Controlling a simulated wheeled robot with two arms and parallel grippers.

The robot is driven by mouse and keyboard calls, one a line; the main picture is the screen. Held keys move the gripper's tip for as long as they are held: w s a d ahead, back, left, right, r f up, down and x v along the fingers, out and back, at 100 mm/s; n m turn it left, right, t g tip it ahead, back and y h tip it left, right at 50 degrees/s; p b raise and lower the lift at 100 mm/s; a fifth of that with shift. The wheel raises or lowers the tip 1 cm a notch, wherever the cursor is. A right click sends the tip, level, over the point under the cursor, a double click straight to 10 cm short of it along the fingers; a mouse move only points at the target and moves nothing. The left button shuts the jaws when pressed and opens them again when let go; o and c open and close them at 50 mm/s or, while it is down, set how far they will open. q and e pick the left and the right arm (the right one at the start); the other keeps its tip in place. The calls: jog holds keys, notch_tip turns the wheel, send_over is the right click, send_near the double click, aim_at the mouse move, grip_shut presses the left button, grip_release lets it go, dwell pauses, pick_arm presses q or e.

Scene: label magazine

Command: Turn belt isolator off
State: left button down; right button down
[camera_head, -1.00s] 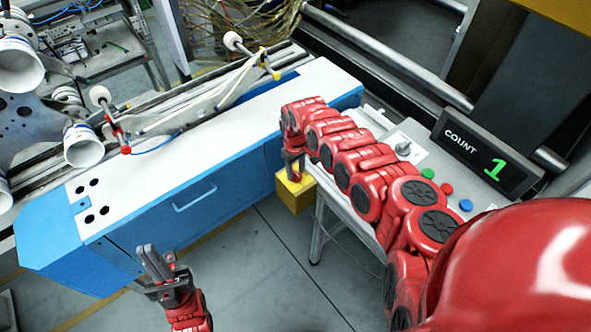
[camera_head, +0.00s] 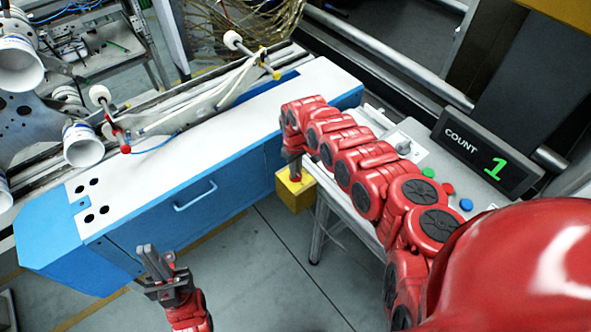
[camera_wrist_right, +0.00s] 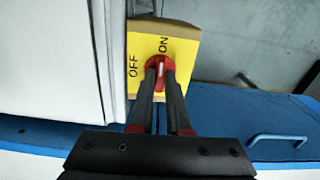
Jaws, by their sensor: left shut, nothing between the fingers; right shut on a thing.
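The yellow belt isolator box (camera_head: 298,194) hangs low between the blue cabinet and the grey panel in the head view. In the right wrist view its yellow face (camera_wrist_right: 182,52) reads OFF at the left and ON at the top. Its red knob (camera_wrist_right: 161,66) has a white mark that lies roughly upright in the picture, in line with ON. My right gripper (camera_wrist_right: 161,76) is shut on the knob, and its fingers cover the knob's lower part. In the head view my right gripper (camera_head: 294,174) reaches down to the box. My left gripper (camera_head: 150,250) is shut and empty above the floor.
The grey panel (camera_head: 408,135) holds green, red and blue buttons below a COUNT display (camera_head: 488,152) showing 1. The floor in front is clear.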

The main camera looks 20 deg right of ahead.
jog(key=n+b, duration=0.2)
jog(key=n, duration=0.2)
jog(key=n+b, duration=0.1)
jog(key=n, duration=0.3)
jog(key=shift+n+b, duration=0.4)
jog(key=n+b, duration=0.1)
jog(key=n, duration=0.3)
jog(key=shift+n, duration=0.3)
jog(key=shift+n+b, duration=0.85)
jog(key=shift+n, duration=1.15)
jog(key=c, duration=0.9)
grip_release()
jog(key=shift+r, duration=0.1)
